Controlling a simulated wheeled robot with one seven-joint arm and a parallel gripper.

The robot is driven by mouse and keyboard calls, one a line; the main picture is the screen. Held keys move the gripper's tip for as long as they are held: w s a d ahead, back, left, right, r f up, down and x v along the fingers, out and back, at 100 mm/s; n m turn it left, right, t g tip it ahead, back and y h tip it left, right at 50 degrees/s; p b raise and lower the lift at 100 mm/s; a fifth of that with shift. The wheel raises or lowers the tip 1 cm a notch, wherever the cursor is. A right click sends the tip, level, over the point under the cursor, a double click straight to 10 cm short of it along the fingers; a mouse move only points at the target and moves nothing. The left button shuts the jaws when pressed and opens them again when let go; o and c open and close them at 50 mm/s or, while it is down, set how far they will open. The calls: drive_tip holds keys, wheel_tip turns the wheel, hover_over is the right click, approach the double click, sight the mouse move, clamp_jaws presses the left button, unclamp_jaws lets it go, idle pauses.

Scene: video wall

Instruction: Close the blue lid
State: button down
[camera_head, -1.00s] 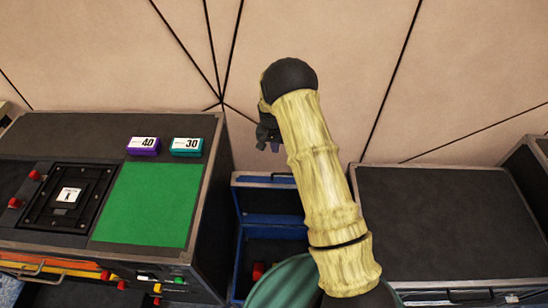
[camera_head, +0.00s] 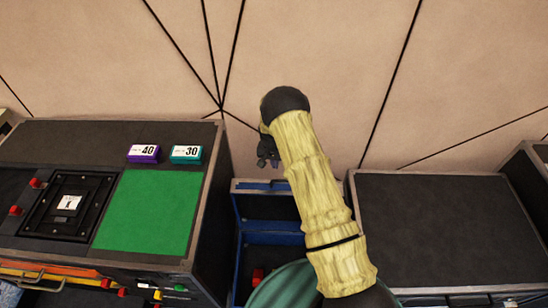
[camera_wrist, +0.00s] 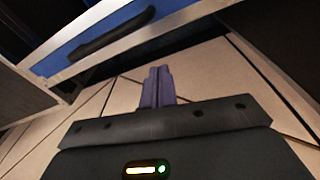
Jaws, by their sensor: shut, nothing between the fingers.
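The blue lid (camera_head: 268,207) stands raised at the back of a blue box (camera_head: 240,262), its dark inner face towards the head camera. In the wrist view the lid's blue surface (camera_wrist: 72,52) is at the upper left, with a black handle (camera_wrist: 112,36) along it. My gripper (camera_head: 274,162) is just above the lid's top edge in the head view, partly hidden by my wrist. In the wrist view its two purple-grey fingers (camera_wrist: 158,72) are together and empty, apart from the lid's edge and handle. My arm hides part of the box's right side.
A dark cabinet with a green panel (camera_head: 148,212) stands close on the left, carrying a purple block (camera_head: 144,153) and a teal block (camera_head: 186,153). Another dark case (camera_head: 435,225) stands on the right. A panelled wall (camera_head: 330,50) rises behind. A red object (camera_head: 258,275) lies in the box.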

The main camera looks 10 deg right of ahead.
drive_tip(key=shift+s+a+f+p, duration=0.25)
drive_tip(key=shift+s+f+p, duration=0.1)
drive_tip(key=shift+s+f, duration=0.3)
drive_tip(key=shift+s+a+f+p, duration=0.25)
drive_tip(key=shift+s+f+p, duration=0.05)
drive_tip(key=shift+s+f, duration=0.3)
drive_tip(key=shift+s+a, duration=0.1)
drive_tip(key=shift+s, duration=0.55)
